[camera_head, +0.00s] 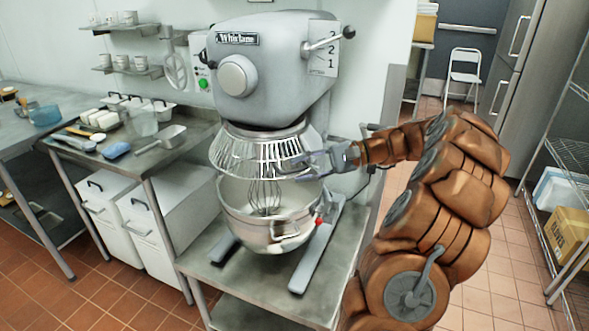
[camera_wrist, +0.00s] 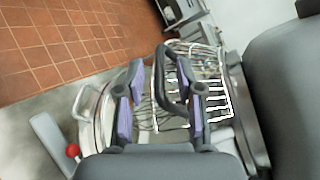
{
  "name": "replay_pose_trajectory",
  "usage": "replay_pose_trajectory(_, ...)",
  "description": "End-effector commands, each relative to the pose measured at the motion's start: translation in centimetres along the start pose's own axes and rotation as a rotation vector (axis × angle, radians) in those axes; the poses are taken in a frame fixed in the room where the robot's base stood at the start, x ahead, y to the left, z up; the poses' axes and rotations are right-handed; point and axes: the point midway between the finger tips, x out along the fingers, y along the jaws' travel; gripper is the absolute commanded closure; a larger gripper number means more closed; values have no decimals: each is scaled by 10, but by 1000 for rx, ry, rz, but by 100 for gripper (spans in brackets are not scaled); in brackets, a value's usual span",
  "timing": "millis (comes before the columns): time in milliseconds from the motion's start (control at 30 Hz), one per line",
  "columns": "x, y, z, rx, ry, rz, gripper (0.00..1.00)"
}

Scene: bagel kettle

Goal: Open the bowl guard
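The mixer (camera_head: 265,70) stands on a steel table with the wire bowl guard (camera_head: 240,152) around the space above its bowl. The guard looks lowered over the steel bowl (camera_head: 250,205). In the wrist view the guard's wire bars (camera_wrist: 215,95) are at the right of centre, and a dark loop handle (camera_wrist: 166,80) shows between my fingertips. My gripper (camera_head: 305,168) is at the guard's right front side. In the wrist view my gripper (camera_wrist: 160,105) is open, its two purple-padded fingers spread on either side of the handle. I cannot tell whether they touch it.
A whisk (camera_head: 265,195) hangs inside the bowl. A red knob (camera_head: 319,221) is at the bowl's right side, low. A side table (camera_head: 150,155) with a scoop and containers stands at the left. The tiled floor at the right is open, with a shelf (camera_head: 565,155) beyond.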

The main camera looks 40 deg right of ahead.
Motion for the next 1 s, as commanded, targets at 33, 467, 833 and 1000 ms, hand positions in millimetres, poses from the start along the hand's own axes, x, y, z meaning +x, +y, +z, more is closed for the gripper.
replay_pose_trajectory(33, 6, -1, 1, -1, -1, 0, 64)
replay_pose_trajectory(467, 21, 0, -1, 0, 2, -1, 64)
replay_pose_trajectory(833, 20, 0, -1, 0, 2, 0, 93)
replay_pose_trajectory(1000, 20, 0, -1, 0, 2, 0, 100)
